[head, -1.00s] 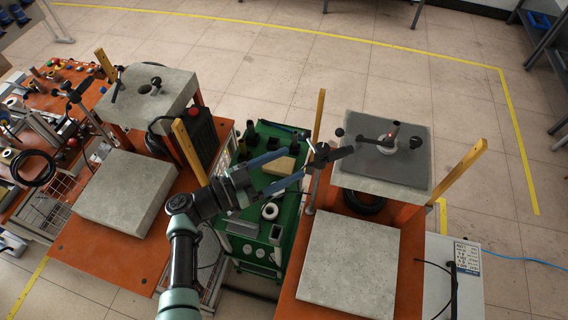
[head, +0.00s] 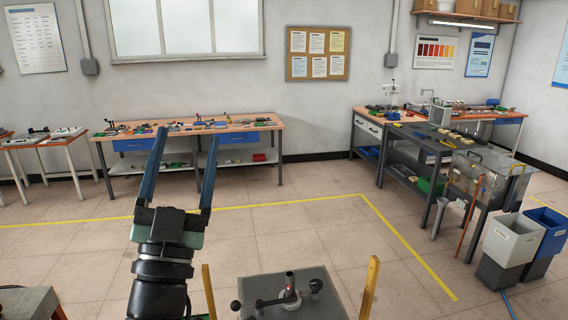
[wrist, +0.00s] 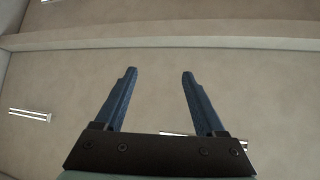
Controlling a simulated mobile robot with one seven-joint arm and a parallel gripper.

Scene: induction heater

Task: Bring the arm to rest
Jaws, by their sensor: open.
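My gripper (head: 182,165) points upward in the head view, its two long blue fingers spread apart with nothing between them. It also shows in the wrist view (wrist: 158,78), open and empty against the pale ceiling. It stands in the air, left of and above the grey-topped induction heater (head: 262,283) at the bottom of the head view. A fitting with a red tip (head: 290,285) and dark knobs is on that heater's top plate. My gripper appears apart from everything.
Yellow posts (head: 370,287) stand beside the heater. A long workbench (head: 220,125) with tools is along the back wall. A dark table (head: 425,142) and grey and blue bins (head: 513,238) stand at the right. The floor (head: 310,220) inside the yellow line looks clear.

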